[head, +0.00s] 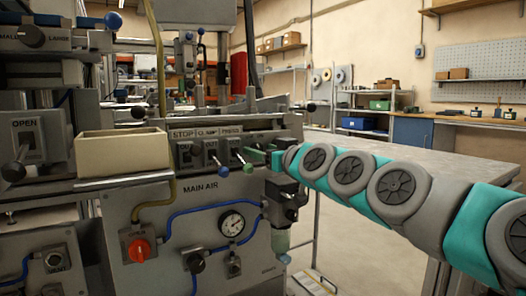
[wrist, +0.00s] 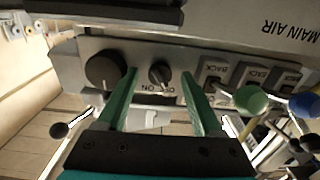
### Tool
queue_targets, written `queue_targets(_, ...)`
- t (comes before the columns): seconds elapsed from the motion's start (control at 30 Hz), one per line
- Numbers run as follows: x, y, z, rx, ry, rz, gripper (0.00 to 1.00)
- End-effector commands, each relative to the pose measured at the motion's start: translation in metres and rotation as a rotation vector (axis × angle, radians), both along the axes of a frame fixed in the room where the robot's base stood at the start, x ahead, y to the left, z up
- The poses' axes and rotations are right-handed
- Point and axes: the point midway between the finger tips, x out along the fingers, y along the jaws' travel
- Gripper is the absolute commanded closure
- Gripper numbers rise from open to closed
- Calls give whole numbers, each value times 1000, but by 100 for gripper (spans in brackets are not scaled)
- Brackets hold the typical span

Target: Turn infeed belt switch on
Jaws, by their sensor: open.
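A small dark rotary switch (wrist: 160,73) with "ON" lettering beside it is on the grey panel in the wrist view; no belt name is legible. My gripper (wrist: 159,78) is open. Its two green fingers are on either side of the switch, with gaps visible, so it is not clamped. I cannot tell how far the fingertips are from the panel. In the head view my gripper (head: 265,157) is at the right end of the lever panel, and the switch is hidden behind my arm.
A larger black knob (wrist: 102,70) is left of the switch in the wrist view. A lever with a green ball (wrist: 250,98) stands close to the right finger, and a blue-ball lever (wrist: 304,104) is further right. A red rotary switch (head: 138,249) and gauge (head: 232,224) are lower.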

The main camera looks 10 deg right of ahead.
Motion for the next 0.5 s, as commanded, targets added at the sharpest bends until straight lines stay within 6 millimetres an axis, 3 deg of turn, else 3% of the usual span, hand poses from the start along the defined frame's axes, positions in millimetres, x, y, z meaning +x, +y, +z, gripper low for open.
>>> queue_targets(0.1,0,0,0,0,0,0,32)
queue_targets(0.5,-1,0,0,0,0,0,77)
